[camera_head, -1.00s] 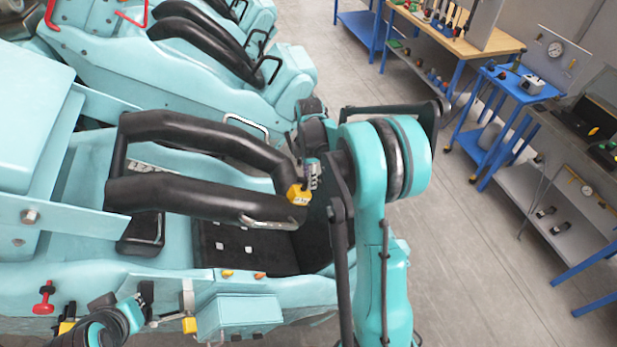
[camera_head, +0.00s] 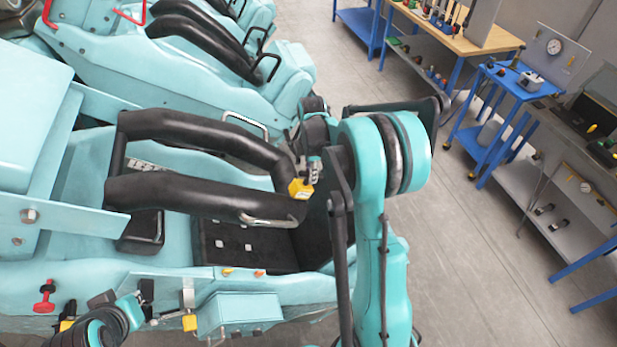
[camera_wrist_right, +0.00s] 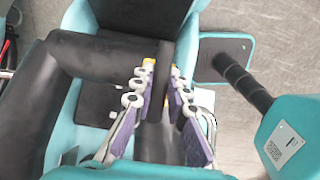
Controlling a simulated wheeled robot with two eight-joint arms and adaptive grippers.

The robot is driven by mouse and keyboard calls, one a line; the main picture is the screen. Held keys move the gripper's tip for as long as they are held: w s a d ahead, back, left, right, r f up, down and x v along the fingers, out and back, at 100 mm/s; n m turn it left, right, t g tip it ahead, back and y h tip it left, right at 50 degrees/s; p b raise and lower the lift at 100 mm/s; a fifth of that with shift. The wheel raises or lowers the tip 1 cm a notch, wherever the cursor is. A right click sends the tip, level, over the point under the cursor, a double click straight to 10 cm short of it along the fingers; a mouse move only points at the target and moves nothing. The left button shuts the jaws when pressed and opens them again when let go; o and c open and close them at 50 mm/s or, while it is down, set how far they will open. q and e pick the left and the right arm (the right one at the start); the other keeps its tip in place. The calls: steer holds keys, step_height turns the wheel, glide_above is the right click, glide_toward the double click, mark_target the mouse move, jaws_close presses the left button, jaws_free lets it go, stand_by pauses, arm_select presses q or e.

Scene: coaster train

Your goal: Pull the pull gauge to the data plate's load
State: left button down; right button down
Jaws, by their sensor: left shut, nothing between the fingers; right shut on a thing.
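The yellow block of what looks like the pull gauge (camera_head: 300,188) sits by the front corner of the black padded restraint bar (camera_head: 190,190). My right gripper (camera_head: 312,172) is at that corner and shut on the gauge, largely hidden by my arm. In the right wrist view, the purple-padded fingers (camera_wrist_right: 160,88) stand on both sides of a dark piece, with yellow at their tips. The restraint also shows there (camera_wrist_right: 80,55). My left gripper (camera_head: 152,318) is low at the left by the car's side, shut and empty, its fingers hard to make out. I cannot make out the data plate or any gauge reading.
A metal grab handle (camera_head: 268,221) is on the near restraint bar. A teal box (camera_head: 238,312) and a red knob (camera_head: 44,296) are on the car's side. A blue cart (camera_head: 520,85) and workbenches stand at the right. Open floor (camera_head: 470,260) lies between.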

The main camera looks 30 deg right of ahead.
steer(key=shift+s+d+r, duration=0.1)
steer(key=shift+d+r, duration=0.35)
steer(key=shift+r, duration=0.3)
steer(key=shift+d+r, duration=0.4)
steer(key=shift+r, duration=0.35)
steer(key=c, duration=1.5)
jaws_free()
step_height(320, 180, up, 12)
steer(key=shift+s, duration=0.1)
steer(key=shift+f, duration=0.1)
